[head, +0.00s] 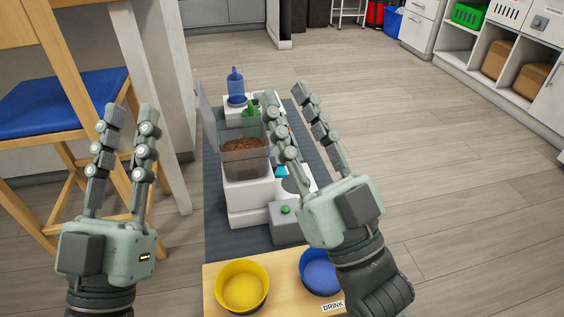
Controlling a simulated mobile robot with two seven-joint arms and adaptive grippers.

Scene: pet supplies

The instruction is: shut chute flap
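A pet feeder with a white body (248,197) stands on a dark mat. Its clear hopper (243,160) holds brown kibble, and a clear panel (207,115) stands upright at its left. A small cyan part (281,171) shows at the feeder's right side, partly behind my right gripper. It may be the chute flap, but I cannot tell whether it is open. My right gripper (286,93) is open, its fingers apart and empty, in front of the feeder's right side in this view. My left gripper (128,112) is open and empty, left of the feeder.
A grey box with a green button (286,209) sits before the feeder. A yellow bowl (242,287) and a blue bowl (320,272) are on a wooden board (213,278) in front. A blue-seated stool (62,102) stands left. A blue scoop (236,86) is behind. The right floor is clear.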

